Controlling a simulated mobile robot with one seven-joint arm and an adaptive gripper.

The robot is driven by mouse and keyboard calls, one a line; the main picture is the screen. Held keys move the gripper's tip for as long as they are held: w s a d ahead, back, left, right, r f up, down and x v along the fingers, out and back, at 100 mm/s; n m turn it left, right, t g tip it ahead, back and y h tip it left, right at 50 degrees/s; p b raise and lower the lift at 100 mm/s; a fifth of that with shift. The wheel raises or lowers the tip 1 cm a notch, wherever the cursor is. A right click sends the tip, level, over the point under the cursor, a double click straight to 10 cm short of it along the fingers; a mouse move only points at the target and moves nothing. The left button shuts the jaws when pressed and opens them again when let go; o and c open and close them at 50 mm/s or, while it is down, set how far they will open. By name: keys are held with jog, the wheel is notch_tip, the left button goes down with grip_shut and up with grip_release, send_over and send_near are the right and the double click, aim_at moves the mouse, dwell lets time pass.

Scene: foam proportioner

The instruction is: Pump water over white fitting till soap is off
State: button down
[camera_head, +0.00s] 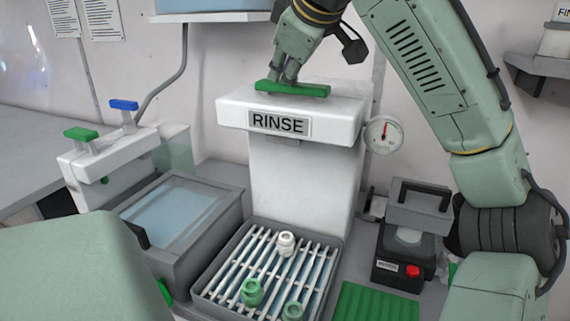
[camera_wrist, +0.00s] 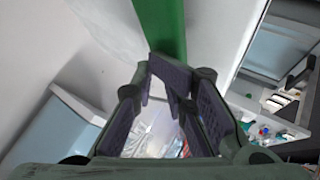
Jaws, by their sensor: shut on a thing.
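The white fitting (camera_head: 286,243) sits on the slatted rack (camera_head: 225,262) below the white RINSE unit (camera_head: 300,170). It is too small to tell whether soap is on it, and no water stream shows over it. A green bar handle (camera_head: 312,91) lies across the top of the RINSE unit. My gripper (camera_head: 288,77) is at the handle from above, shut on it near its middle. In the wrist view the green handle (camera_wrist: 160,28) runs up from between my fingertips.
Two green fittings (camera_head: 251,291) stand nearer on the rack. A water-filled basin (camera_head: 170,215) with a dispenser (camera_head: 105,160) behind it is at left. A gauge (camera_head: 384,134) is beside the RINSE unit. A grey device with a red button (camera_head: 412,270) and a green mat (camera_head: 375,303) are at right.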

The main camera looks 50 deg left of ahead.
aim_at(291, 83)
jog(key=shift+w+d+f, duration=0.1)
jog(key=shift+w+f, duration=0.3)
jog(key=shift+f, duration=0.3)
jog(key=shift+w+r+p, duration=0.2)
jog(key=shift+r+p, duration=0.25)
jog(key=shift+r, duration=0.15)
jog(key=shift+w+r+p, duration=0.15)
jog(key=shift+r+p, duration=0.25)
jog(key=shift+r, duration=0.15)
jog(key=shift+s+r, duration=0.2)
jog(key=shift+r, duration=1.8)
